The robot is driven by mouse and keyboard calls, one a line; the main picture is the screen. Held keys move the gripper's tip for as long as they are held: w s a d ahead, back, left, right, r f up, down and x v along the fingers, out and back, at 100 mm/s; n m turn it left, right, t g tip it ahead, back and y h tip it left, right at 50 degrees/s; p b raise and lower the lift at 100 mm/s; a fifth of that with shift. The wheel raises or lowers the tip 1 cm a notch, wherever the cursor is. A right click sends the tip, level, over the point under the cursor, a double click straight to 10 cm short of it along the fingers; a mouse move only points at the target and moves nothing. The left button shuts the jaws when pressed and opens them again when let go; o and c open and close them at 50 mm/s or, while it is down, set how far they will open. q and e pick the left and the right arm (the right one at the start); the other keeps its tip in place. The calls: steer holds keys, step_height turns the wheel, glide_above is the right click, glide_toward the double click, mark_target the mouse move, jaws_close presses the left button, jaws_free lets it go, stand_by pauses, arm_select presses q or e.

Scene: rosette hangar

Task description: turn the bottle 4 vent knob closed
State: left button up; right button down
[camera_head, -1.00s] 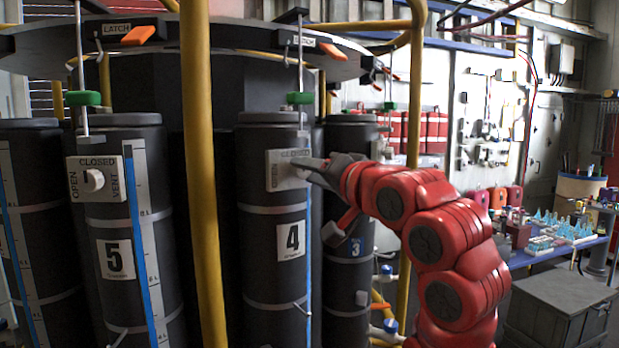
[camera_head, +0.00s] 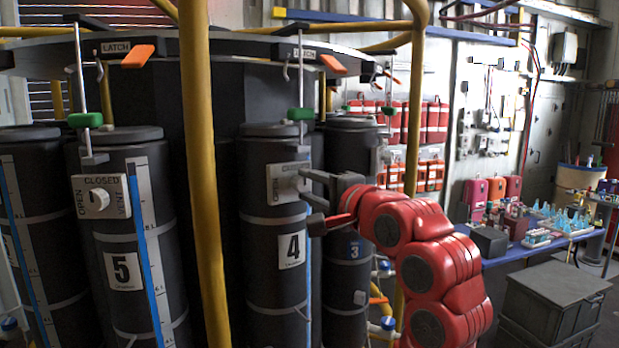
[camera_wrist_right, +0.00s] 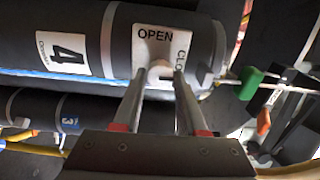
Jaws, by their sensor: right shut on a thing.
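In the right wrist view my right gripper's fingers (camera_wrist_right: 157,78) are shut on the pale vent knob (camera_wrist_right: 158,69). The fingers hide most of the knob, so its exact angle is unclear. My left gripper is out of view.
Bottle 5 (camera_head: 118,230) stands left, with its own vent knob (camera_head: 97,199). A yellow post (camera_head: 203,200) rises between bottles 5 and 4. Bottle 3 (camera_head: 345,275) is close behind my right arm. A blue table (camera_head: 500,262) and grey crate (camera_head: 556,300) stand at right.

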stand_by(0.4)
steer(key=shift+c, duration=2.2)
jaws_free()
steer(key=shift+d, duration=0.1)
steer(key=b+v, duration=0.7)
steer(key=v, duration=1)
